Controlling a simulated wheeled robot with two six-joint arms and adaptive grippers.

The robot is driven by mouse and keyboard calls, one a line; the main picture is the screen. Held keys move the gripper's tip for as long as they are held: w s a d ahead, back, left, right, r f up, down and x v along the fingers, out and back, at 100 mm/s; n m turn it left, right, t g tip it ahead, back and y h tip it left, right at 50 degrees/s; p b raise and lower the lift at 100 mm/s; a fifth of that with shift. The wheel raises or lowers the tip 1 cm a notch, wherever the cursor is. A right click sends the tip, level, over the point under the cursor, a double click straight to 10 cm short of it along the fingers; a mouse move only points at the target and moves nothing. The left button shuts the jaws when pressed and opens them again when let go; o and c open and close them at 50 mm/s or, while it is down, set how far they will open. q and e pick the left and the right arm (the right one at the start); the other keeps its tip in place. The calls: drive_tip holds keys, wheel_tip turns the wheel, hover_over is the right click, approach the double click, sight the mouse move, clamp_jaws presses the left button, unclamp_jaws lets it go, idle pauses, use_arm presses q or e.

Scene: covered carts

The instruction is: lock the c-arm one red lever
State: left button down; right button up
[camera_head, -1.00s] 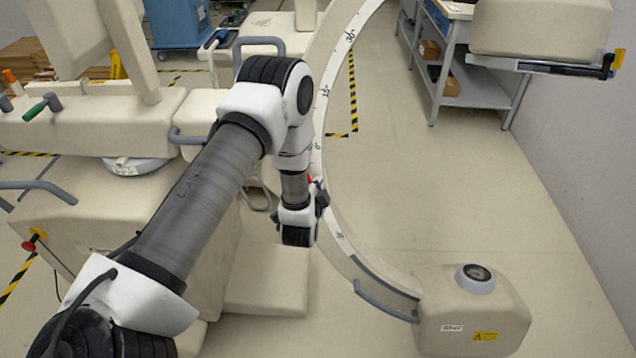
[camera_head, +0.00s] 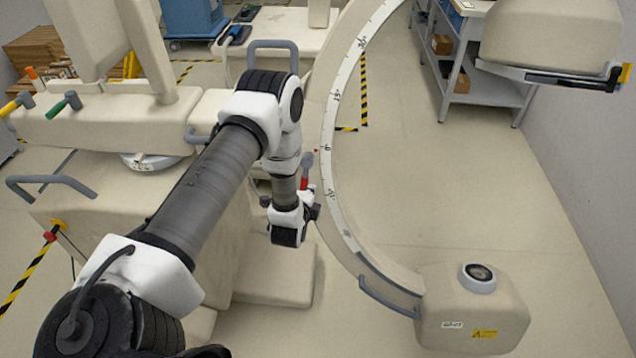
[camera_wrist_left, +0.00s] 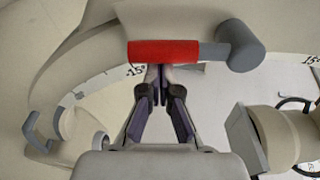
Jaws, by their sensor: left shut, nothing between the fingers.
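The red lever (camera_head: 304,181) sits beside the C-arm's scaled arc (camera_head: 328,120), with its grey end upward in the head view. In the left wrist view the red lever (camera_wrist_left: 163,51) lies across the picture, with its grey knob (camera_wrist_left: 240,45) at the right. My left gripper (camera_wrist_left: 160,74) is shut and empty, its fingertips just below the red part in that view. I cannot tell whether they touch it. In the head view my left gripper (camera_head: 312,209) is just below the lever, its fingers partly hidden by the wrist. My right gripper is out of view.
The C-arm's lower box (camera_head: 470,320) and upper box (camera_head: 550,35) stand right of the arc. Green (camera_head: 65,104) and yellow (camera_head: 16,103) handles stick out from the beige base at left. A grey shelf table (camera_head: 470,80) stands behind. The floor inside the arc is clear.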

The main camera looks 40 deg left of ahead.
use_arm(q)
drive_tip(key=shift+s+a+r+m+p, duration=0.1)
drive_tip(key=shift+s+a+m+p, duration=0.35)
drive_tip(key=shift+a+p, duration=0.2)
drive_tip(key=shift+s+a+m+p, duration=0.4)
drive_tip(key=shift+a+m+p, duration=0.1)
drive_tip(key=shift+a, duration=0.25)
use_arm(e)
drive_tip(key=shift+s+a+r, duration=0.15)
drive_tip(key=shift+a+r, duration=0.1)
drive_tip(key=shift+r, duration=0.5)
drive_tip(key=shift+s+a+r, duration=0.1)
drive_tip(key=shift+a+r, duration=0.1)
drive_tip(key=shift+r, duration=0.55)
use_arm(q)
drive_tip(key=shift+a+g, duration=0.1)
drive_tip(key=shift+g, duration=0.2)
drive_tip(key=s+d+r+b, duration=0.2)
drive_tip(key=s+d+b, duration=0.1)
drive_tip(key=s+d, duration=0.3)
drive_tip(key=shift+s+d+b, duration=0.15)
drive_tip(key=shift+d+b, duration=0.2)
drive_tip(key=shift+d, duration=0.2)
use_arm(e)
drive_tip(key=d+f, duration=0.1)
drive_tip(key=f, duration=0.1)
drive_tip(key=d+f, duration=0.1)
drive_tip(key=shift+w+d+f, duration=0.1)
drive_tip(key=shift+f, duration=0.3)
